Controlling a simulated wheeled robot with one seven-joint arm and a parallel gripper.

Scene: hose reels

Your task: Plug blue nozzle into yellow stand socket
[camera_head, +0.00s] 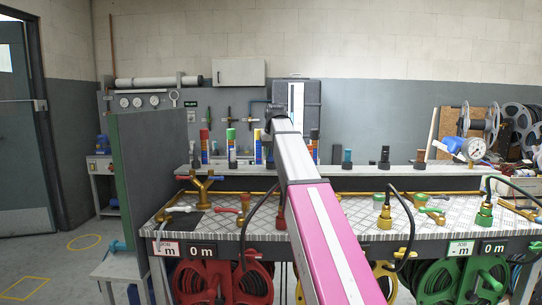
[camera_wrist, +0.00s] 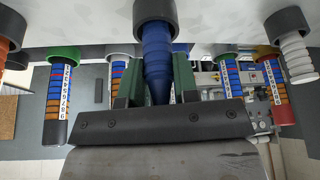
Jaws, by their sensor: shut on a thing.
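In the wrist view the blue nozzle (camera_wrist: 157,50) is between the green fingers of my gripper (camera_wrist: 155,85), which is shut on it. A dark collar (camera_wrist: 155,10) surrounds the nozzle's wide end; I cannot tell whether this is part of the nozzle or a holder. In the head view my gripper is at the far end of my arm, over the back shelf, and the nozzle cannot be made out. A yellow-topped post (camera_head: 258,148) stands on that shelf just left of my arm. I cannot tell whether it is the yellow stand socket.
An orange piece (camera_wrist: 8,45) and a white ribbed piece (camera_wrist: 297,55), both with dark collars, flank the nozzle. Several labelled posts stand around it. Brass fittings (camera_head: 203,188) and hoses crowd the bench (camera_head: 345,207). Red (camera_head: 225,283) and green (camera_head: 465,280) reels are below.

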